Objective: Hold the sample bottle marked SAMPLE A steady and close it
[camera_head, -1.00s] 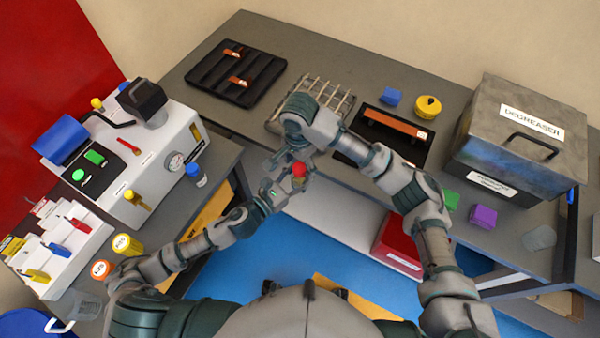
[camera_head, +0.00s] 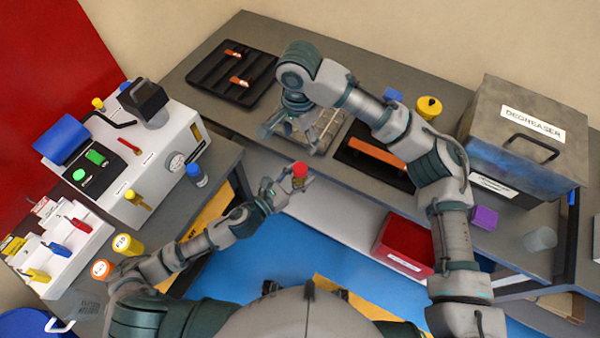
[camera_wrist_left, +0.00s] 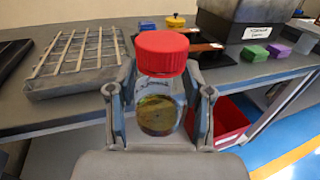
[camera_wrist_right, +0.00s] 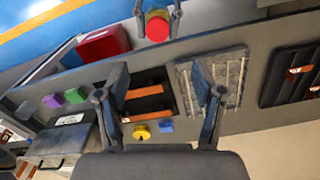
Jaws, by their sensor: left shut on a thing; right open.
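My left gripper (camera_head: 293,187) is shut on a clear bottle with amber contents (camera_wrist_left: 157,108). It holds the bottle roughly upright in the air, in front of the bench edge. A red cap (camera_wrist_left: 162,52) sits on the bottle's top; how tightly it is seated I cannot tell. I cannot read the bottle's label. The cap also shows from above in the right wrist view (camera_wrist_right: 158,29). My right gripper (camera_head: 291,143) is open and empty, beyond and above the bottle and over the wire rack. Its two spread fingers show in the right wrist view.
The wire rack (camera_head: 327,132) and a black tray (camera_head: 215,80) are on the back bench. A DEGREASER box (camera_head: 520,140) is at right. A blue-capped bottle (camera_head: 196,175) stands by the white machine (camera_head: 150,170) at left. A red bin (camera_head: 405,243) is below the bench.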

